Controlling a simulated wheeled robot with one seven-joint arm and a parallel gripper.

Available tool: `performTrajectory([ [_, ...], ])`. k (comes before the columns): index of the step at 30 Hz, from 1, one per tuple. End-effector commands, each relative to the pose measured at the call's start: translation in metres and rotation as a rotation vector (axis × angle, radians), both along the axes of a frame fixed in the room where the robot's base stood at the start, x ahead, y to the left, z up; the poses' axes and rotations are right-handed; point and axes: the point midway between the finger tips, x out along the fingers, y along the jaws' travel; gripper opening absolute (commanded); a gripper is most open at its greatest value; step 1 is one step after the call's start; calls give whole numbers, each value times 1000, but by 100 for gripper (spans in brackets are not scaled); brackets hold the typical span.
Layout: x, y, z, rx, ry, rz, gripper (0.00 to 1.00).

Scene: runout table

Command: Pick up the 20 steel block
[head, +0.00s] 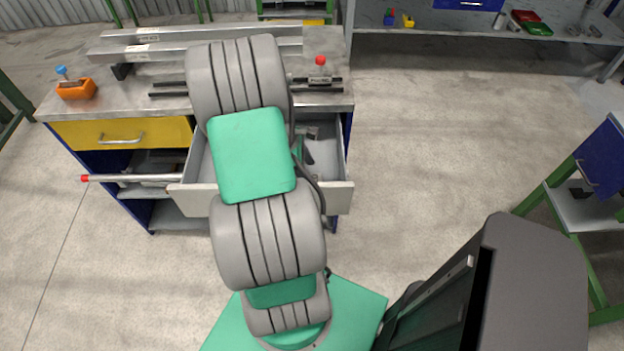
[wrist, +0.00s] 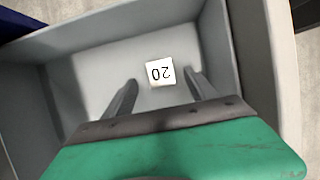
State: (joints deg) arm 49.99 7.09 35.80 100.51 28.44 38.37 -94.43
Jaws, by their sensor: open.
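The 20 block (wrist: 160,72) lies on the floor of an open drawer in the wrist view. Its pale face is marked 20, which reads upside down there. My gripper (wrist: 161,82) is open, its two fingers reaching down into the drawer. In the picture the block sits between and slightly beyond the fingertips, and no contact shows. How far the fingertips are above the drawer floor I cannot tell. In the head view my arm covers much of the open drawer (head: 341,190), and I cannot make out the block there.
The drawer belongs to a workbench (head: 60,105) carrying metal bars (head: 165,48), an orange object (head: 76,90) and a red-capped bottle (head: 319,68). A red-tipped rod (head: 120,179) sticks out at left.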

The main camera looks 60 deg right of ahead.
Motion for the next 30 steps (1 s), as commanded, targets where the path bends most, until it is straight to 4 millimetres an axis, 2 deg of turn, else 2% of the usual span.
performTrajectory([
  [3,-10,-2,-20,4,3,-2,66],
  [5,-11,-4,-26,3,0,-1,66],
  [13,-11,-4,-30,0,-1,0,65],
  [30,-11,-4,-29,0,-1,1,18],
])
